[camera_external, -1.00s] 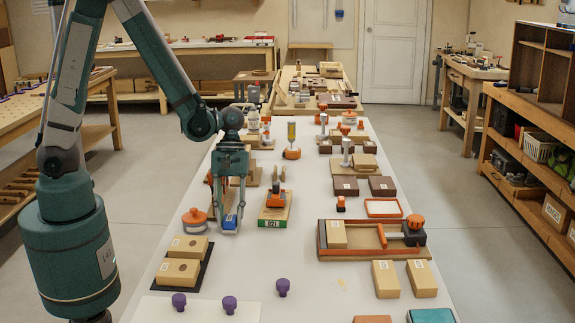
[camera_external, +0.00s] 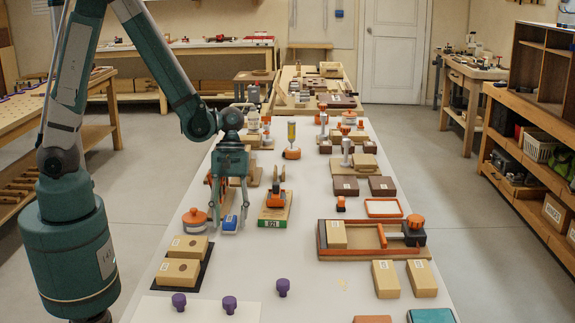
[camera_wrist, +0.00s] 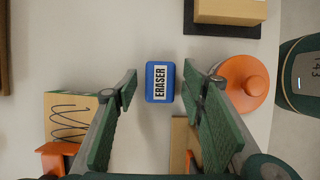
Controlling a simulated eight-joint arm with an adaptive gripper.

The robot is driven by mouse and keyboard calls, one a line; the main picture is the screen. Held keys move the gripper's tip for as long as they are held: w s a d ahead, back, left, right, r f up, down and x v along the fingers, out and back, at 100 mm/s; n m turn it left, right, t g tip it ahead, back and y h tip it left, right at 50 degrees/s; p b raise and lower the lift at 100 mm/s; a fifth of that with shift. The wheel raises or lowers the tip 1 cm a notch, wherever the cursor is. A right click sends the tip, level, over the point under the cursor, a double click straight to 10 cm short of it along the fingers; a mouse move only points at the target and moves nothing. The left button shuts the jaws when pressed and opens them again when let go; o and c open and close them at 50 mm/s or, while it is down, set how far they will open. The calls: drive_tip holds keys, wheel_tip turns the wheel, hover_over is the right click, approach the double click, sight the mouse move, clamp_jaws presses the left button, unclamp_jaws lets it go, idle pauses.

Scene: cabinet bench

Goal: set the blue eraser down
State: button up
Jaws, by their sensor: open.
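The blue eraser (camera_external: 230,223) lies on the white bench top below my gripper (camera_external: 229,212). In the wrist view the blue eraser (camera_wrist: 160,82), with a white label reading ERASER, sits between and just beyond the two green fingertips. My gripper (camera_wrist: 160,85) is open, with a gap between each finger and the eraser. The fingers hide part of the eraser in the external view.
An orange-lidded round jar (camera_external: 194,220) stands close to the left of the gripper. A box with an orange tool (camera_external: 275,206) stands to the right. Tan blocks (camera_external: 180,270) on a dark mat lie in front. Bare bench lies between them and the purple knobs (camera_external: 229,304).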

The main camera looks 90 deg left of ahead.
drive_tip(key=p+v, duration=0.2)
drive_tip(key=v, duration=1)
drive_tip(key=shift+p, duration=0.35)
drive_tip(key=shift+r, duration=0.15)
drive_tip(key=s+d+r+m+t+y, duration=0.2)
drive_tip(key=s+d+r+m+t, duration=0.1)
drive_tip(key=s+r+m, duration=0.3)
drive_tip(key=s+d+r+m+t+y, duration=0.2)
drive_tip(key=s+d+r+m+t, duration=0.2)
drive_tip(key=r+m, duration=0.7)
drive_tip(key=shift+s+d+m, duration=0.5)
drive_tip(key=shift+s, duration=0.35)
idle(1.4)
